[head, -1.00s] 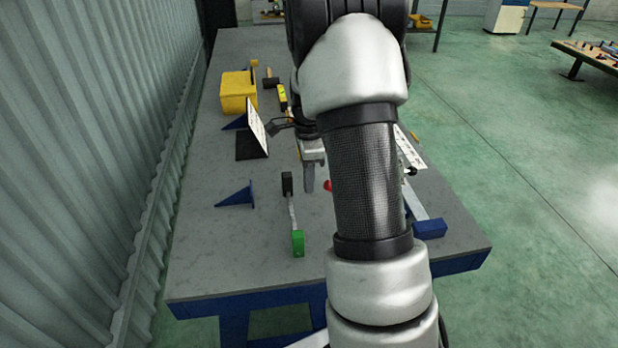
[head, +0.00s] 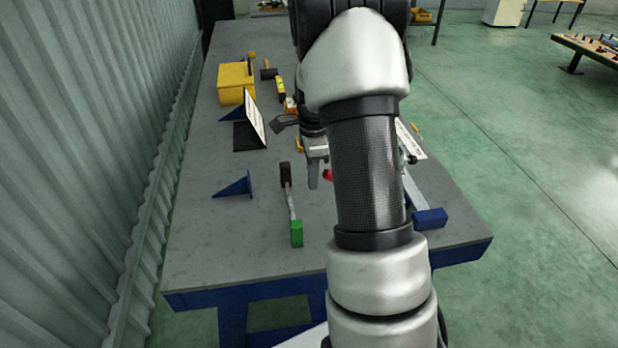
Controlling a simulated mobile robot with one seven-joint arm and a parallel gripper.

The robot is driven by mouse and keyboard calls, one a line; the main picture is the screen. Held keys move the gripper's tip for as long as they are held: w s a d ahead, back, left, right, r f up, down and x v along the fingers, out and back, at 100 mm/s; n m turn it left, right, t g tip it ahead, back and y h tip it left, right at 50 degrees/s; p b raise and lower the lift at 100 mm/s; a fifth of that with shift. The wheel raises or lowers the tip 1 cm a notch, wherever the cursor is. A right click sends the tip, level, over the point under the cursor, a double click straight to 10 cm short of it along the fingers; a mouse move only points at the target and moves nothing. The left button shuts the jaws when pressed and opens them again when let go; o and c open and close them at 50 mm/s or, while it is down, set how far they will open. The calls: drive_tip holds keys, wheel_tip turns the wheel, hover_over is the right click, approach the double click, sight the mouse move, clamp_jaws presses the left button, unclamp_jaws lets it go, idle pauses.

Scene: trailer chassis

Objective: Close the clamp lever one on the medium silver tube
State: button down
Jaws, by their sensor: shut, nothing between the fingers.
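A silver tube (head: 416,196) with a blue end block (head: 431,217) lies on the right side of the workbench, mostly hidden behind my arm. A small red part (head: 328,175), perhaps a clamp lever tip, shows just left of my arm; the clamp itself is hidden. My gripper (head: 313,177) points down just left of the red part, with its fingers together and nothing visible between them. I cannot tell whether it touches the red part.
The grey workbench (head: 210,255) holds a green-ended tool (head: 296,233), a blue angled bracket (head: 236,187), a tilted white panel (head: 254,118) and a yellow box (head: 236,83). A corrugated wall (head: 95,150) runs along the left. The bench's front left is clear.

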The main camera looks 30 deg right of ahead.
drive_tip(key=shift+s+d, duration=0.25)
drive_tip(key=shift+d, duration=0.4)
drive_tip(key=shift+s+d, duration=0.2)
drive_tip(key=shift+d, duration=0.45)
drive_tip(key=shift+s+d+r+p, duration=0.25)
drive_tip(key=shift+d+r+p, duration=0.25)
drive_tip(key=shift+d+r, duration=0.1)
drive_tip(key=shift+s+d+r+p, duration=0.2)
drive_tip(key=shift+d+r+p, duration=0.3)
drive_tip(key=shift+r, duration=0.1)
drive_tip(key=shift+d, duration=0.1)
drive_tip(key=shift+s+d, duration=0.1)
drive_tip(key=shift+d+r, duration=0.1)
drive_tip(key=shift+r, duration=0.05)
drive_tip(key=shift+s+d+r+p, duration=0.1)
drive_tip(key=shift+d+r+p, duration=0.2)
drive_tip(key=shift+d+p, duration=0.25)
drive_tip(key=shift+d+r, duration=0.25)
drive_tip(key=shift+r, duration=0.2)
drive_tip(key=shift+d+r+p, duration=0.3)
drive_tip(key=shift+d+p, duration=0.05)
drive_tip(key=shift+d, duration=0.05)
drive_tip(key=shift+r, duration=0.1)
